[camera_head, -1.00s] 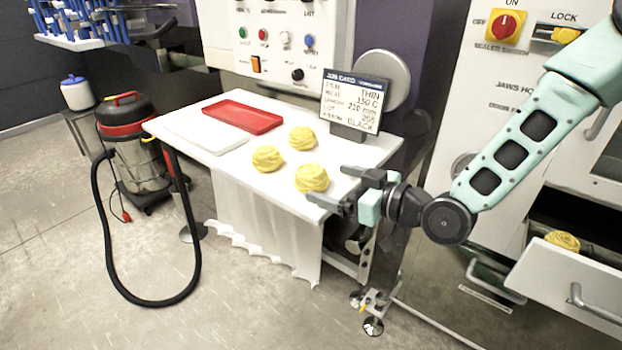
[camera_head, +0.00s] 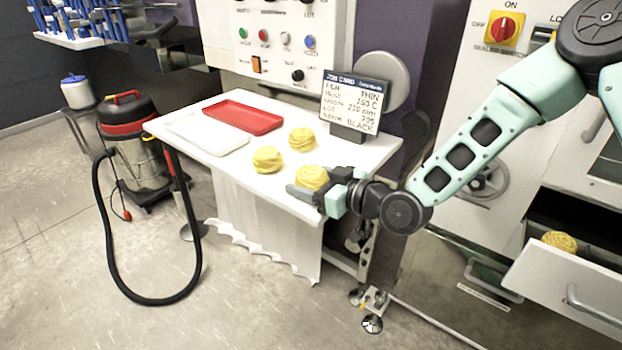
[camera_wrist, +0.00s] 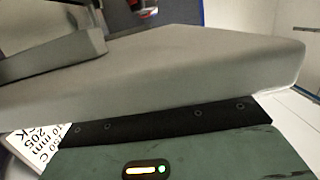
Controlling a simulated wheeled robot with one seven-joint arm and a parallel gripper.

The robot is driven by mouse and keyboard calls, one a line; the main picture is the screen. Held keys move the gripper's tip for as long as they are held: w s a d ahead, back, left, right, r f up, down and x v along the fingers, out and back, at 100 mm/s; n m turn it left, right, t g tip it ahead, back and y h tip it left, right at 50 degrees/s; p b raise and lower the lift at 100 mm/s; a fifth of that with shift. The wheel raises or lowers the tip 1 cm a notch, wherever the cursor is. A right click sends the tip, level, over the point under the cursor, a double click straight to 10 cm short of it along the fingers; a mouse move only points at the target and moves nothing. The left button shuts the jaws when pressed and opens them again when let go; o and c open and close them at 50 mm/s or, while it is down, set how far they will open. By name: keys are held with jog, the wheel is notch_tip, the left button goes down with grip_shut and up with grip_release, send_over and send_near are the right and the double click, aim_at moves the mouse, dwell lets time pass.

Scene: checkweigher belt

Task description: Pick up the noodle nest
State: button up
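Three yellow noodle nests lie on the white table (camera_head: 240,168). The front nest (camera_head: 311,178) is at my gripper (camera_head: 307,180). The near finger passes in front of this nest's lower part, and the far finger is partly hidden behind it. The fingers look apart, around the nest; I cannot see them touching it. A second nest (camera_head: 267,159) lies to the left and a third nest (camera_head: 302,139) behind. In the wrist view, a grey finger (camera_wrist: 150,75) fills much of the picture and no nest shows.
A red tray (camera_head: 243,118) and a white tray (camera_head: 207,134) lie on the left of the table. A job card stand (camera_head: 354,102) stands behind my gripper. Another nest (camera_head: 559,241) lies in an open drawer (camera_head: 570,280) at right.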

jog(key=shift+c, duration=1.3)
